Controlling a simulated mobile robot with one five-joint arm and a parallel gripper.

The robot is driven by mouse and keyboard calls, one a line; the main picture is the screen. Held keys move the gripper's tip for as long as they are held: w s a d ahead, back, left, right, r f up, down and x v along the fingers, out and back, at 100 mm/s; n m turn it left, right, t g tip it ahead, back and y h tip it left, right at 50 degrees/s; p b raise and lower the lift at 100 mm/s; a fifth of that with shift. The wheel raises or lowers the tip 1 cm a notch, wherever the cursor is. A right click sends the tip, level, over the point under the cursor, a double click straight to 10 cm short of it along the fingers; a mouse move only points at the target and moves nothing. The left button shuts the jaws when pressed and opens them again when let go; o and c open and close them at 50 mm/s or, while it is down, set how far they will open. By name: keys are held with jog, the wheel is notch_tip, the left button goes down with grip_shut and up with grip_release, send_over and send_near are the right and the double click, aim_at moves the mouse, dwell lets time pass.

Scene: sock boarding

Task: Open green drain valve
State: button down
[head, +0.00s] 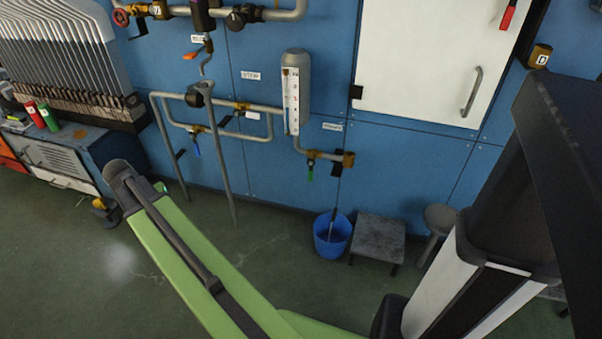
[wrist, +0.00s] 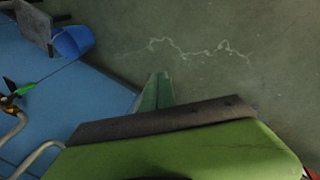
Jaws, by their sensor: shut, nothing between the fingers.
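The green drain valve handle (head: 309,172) hangs down below a brass valve body (head: 312,154) on the horizontal pipe, low on the blue wall. It points across the pipe. In the wrist view, the green handle (wrist: 25,90) shows at the left edge, beside its brass body (wrist: 9,105). My gripper (wrist: 159,77) is shut and empty in the wrist view, pointing over the floor, well apart from the handle. In the head view, my green arm stretches to the left, and its end mostly hides the gripper; only a small green bit shows there.
A blue bucket (head: 332,236) stands on the floor below the green valve, beside a grey stool (head: 377,240). A blue-handled valve (head: 196,147) and an orange handle (head: 193,54) are further left. A white cabinet (head: 420,60) hangs at upper right. Open floor lies in front.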

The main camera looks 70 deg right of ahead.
aim_at(311, 171)
jog(key=s+d+r+m+g, duration=0.1)
jog(key=s+d+m, duration=0.2)
jog(key=s+d, duration=0.4)
jog(key=s+d+r+m+g+h, duration=0.1)
jog(key=s+d+m, duration=0.2)
jog(key=s+d, duration=0.4)
jog(key=s+d+r+m+g, duration=0.1)
jog(key=s+d+m, duration=0.3)
jog(key=d, duration=1.5)
jog(key=s+g, duration=0.1)
jog(key=s, duration=0.2)
jog(key=shift+s+r+h, duration=0.4)
jog(key=shift+f, duration=0.1)
jog(key=s+d+f+b, duration=0.4)
jog(key=s+f+b, duration=0.3)
jog(key=s+b, duration=0.1)
jog(key=shift+s+f, duration=0.15)
jog(key=shift+f, duration=0.25)
jog(key=shift+s+d, duration=0.15)
